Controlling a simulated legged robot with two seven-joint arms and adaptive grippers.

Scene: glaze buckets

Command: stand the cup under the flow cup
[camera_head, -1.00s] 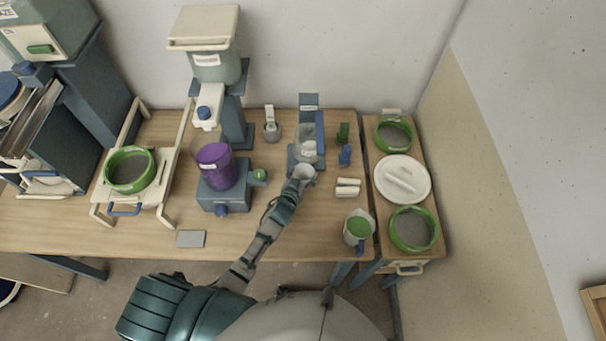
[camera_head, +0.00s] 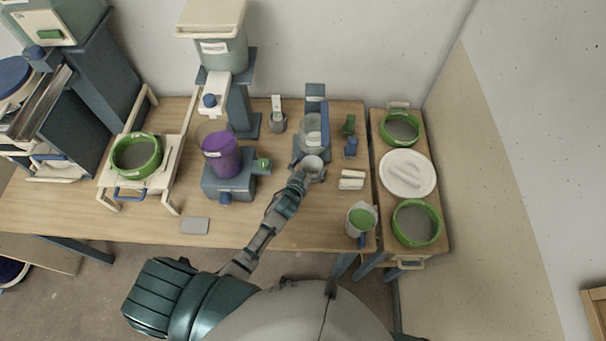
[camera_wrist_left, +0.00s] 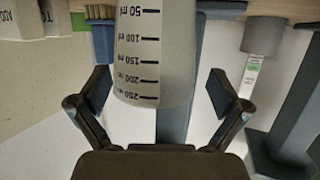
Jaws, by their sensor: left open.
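The cup (camera_head: 313,166) is a pale, translucent measuring cup at the front of a blue-grey stand (camera_head: 314,91). The flow cup (camera_head: 311,130) looks like the clear vessel on the stand, just behind the cup. I cannot tell whether the cup is directly beneath it. My left gripper (camera_head: 303,177) is at the cup; in the wrist view its open fingers (camera_wrist_left: 157,95) lie on either side of the cup, with gaps. My right gripper is not in view.
A mixer with a purple container (camera_head: 222,158) stands left of the stand. White blocks (camera_head: 351,180) and a green-topped jug (camera_head: 361,222) are to the right. A small grey plate (camera_head: 195,226) lies near the front edge.

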